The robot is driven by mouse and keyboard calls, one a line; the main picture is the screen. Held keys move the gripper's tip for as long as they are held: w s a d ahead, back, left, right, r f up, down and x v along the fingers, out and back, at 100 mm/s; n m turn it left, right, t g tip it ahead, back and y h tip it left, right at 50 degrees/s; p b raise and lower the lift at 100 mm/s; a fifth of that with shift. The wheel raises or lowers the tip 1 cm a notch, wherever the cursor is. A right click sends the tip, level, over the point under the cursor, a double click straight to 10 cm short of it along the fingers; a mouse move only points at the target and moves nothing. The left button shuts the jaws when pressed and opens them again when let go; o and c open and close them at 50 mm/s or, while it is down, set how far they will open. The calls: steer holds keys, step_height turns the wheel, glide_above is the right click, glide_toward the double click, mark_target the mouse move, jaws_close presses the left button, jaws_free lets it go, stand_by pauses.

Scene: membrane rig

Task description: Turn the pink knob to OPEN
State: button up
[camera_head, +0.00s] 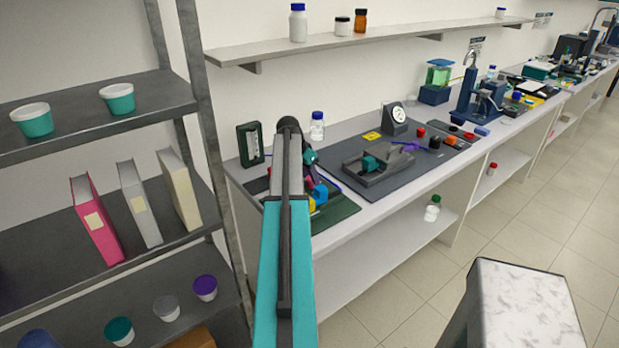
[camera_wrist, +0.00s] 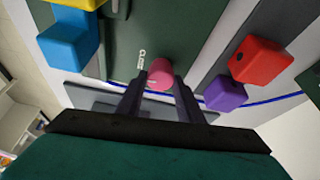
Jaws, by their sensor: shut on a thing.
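The pink knob (camera_wrist: 159,71) stands on a dark green panel (camera_wrist: 128,28) in the middle of the wrist view. My gripper (camera_wrist: 159,80) has one finger on each side of the knob and is shut on it. A white label partly reading "CLOSE" (camera_wrist: 141,59) is just left of the knob; no OPEN label can be read. A small pale mark shows on the knob's near left side. In the head view my arm hides most of the gripper and the knob, above the green panel (camera_head: 338,213) on the bench.
A blue block (camera_wrist: 68,46) and a yellow block (camera_wrist: 76,3) stand left of the knob in the wrist view. A red block (camera_wrist: 258,61) and a purple block (camera_wrist: 226,93) stand close on the right. A shelf rack (camera_head: 192,60) stands left of the bench.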

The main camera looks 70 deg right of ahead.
steer(key=n+b, duration=0.1)
steer(key=n+t, duration=0.1)
steer(key=n, duration=0.1)
steer(key=shift+s+a+h+b, duration=0.1)
steer(key=shift+s+h+b, duration=0.1)
steer(key=shift+h+b, duration=0.15)
steer(key=n+t+b, duration=0.1)
steer(key=n+t, duration=0.1)
steer(key=n, duration=0.3)
steer(key=shift+s, duration=0.1)
steer(key=n+t+y+b, duration=0.1)
steer(key=n, duration=0.2)
steer(key=shift+s+n, duration=0.15)
steer(key=shift+n, duration=0.25)
steer(key=shift+d+n+t+y+b, duration=0.1)
steer(key=shift+n+t+y+b, duration=0.25)
steer(key=shift+n, duration=0.8)
steer(key=shift+d+n+t+y+b, duration=0.1)
steer(key=shift+n+t+y+b, duration=0.25)
steer(key=shift+n, duration=0.8)
steer(key=o, duration=1.1)
steer(key=shift+c, duration=0.2)
steer(key=shift+r, duration=0.15)
steer(key=b+v, duration=0.2)
steer(key=v, duration=1.1)
steer(key=shift+s+r+b, duration=0.2)
steer(key=shift+s+b, duration=0.05)
steer(key=shift+b, duration=0.15)
